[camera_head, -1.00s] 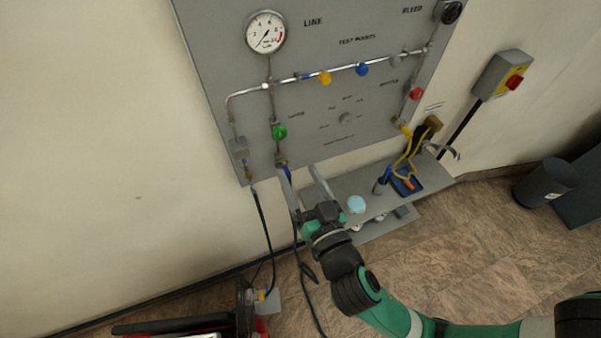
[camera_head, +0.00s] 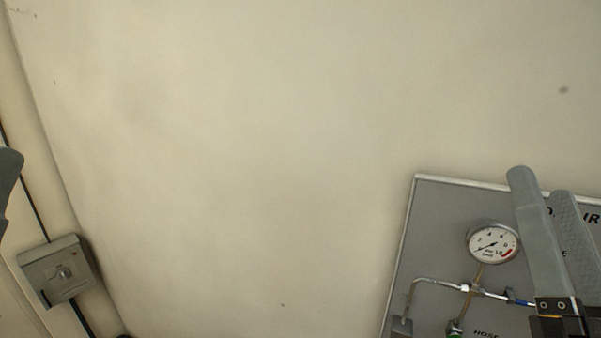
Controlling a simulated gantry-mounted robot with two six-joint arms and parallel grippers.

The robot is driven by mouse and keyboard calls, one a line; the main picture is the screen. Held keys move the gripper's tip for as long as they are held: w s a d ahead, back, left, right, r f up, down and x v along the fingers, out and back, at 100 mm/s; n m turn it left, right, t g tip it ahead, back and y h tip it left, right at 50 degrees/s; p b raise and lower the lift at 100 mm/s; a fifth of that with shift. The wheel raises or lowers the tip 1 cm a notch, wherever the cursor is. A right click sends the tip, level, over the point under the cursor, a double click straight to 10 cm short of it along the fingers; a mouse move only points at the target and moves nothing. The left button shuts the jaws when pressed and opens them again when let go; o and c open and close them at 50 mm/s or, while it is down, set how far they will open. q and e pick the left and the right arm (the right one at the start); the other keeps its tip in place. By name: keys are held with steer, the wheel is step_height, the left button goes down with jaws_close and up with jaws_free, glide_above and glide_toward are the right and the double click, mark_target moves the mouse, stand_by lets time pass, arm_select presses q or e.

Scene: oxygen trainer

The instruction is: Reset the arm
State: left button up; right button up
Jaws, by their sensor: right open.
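My right gripper (camera_head: 543,186) is at the right edge, its two long grey fingers pointing up. The fingers are apart with nothing visible between them. They overlap a grey wall panel (camera_head: 428,230), hiding part of its lettering and pipework; I cannot tell how far in front of it they are. A grey piece (camera_head: 8,185) at the left edge looks like a fingertip of my left gripper. The rest of that gripper is out of frame.
The panel carries a round dial gauge (camera_head: 492,242) and a thin metal pipe (camera_head: 438,281). A grey switch box (camera_head: 60,272) with a dark cable is on the wall at lower left. Bare cream wall (camera_head: 240,150) fills the middle.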

steer(key=s+a+r+n+t+y, duration=0.3)
steer(key=a+r+n+y, duration=0.2)
steer(key=n+y, duration=0.4)
step_height(320, 180, up, 21)
steer(key=p, duration=2.1)
steer(key=shift+w+a+n+g, duration=0.15)
steer(key=shift+a+n+g, duration=0.15)
steer(key=shift+n, duration=0.1)
steer(key=shift+f, duration=0.15)
